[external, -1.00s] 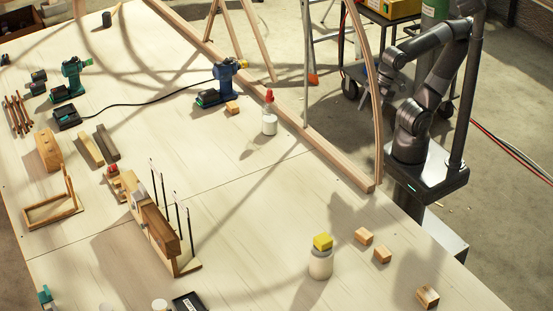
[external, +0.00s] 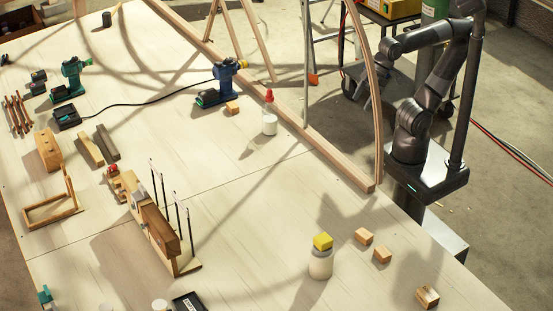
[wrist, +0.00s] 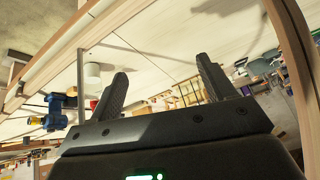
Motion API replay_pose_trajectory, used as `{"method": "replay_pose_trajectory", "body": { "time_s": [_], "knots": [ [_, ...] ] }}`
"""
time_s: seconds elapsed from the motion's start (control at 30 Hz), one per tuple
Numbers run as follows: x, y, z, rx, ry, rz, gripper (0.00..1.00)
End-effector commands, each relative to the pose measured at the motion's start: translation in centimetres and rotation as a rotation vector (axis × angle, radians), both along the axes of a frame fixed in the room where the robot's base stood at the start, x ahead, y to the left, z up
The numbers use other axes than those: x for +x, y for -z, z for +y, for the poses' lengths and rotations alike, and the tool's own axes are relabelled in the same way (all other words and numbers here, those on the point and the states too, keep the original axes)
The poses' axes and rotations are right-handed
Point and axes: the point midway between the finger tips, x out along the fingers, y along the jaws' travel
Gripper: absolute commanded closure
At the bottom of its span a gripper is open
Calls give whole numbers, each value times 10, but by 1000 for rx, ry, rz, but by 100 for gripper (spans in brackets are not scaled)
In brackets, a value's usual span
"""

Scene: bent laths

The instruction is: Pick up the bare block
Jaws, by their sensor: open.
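Small wooden blocks lie on the pale bench in the external view. Two plain ones, a left block (external: 363,236) and a right block (external: 382,254), sit close together right of the yellow-topped jar. Another block (external: 428,296) near the front right edge has darker marks on its faces. One more small block (external: 232,107) lies beside the blue drill. I cannot tell for certain which is the bare one. My gripper (wrist: 165,88) is open and empty in the wrist view. In the external view my arm's end is raised beyond the bench's right edge, far from the blocks, partly behind a bent lath.
The bent lath (external: 377,120) rises from the bench's right edge near my arm. A wooden rack with upright rods (external: 160,235) stands left. The middle of the bench is mostly clear.

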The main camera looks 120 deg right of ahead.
Motion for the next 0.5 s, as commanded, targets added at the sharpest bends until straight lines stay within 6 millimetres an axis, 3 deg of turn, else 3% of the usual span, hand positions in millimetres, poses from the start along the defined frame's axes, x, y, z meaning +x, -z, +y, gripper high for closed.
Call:
{"method": "replay_pose_trajectory", "body": {
  "time_s": [0.1,0.27,0.37,0.4,0.5],
  "knots": [
    [10,-49,-40,165,306,-94,25],
    [8,-111,-100,401,705,-236,25],
    [2,-153,-155,531,957,-359,25],
    [1,-170,-190,555,1060,-425,25],
    [3,-190,-255,516,1184,-540,25]
  ]
}}
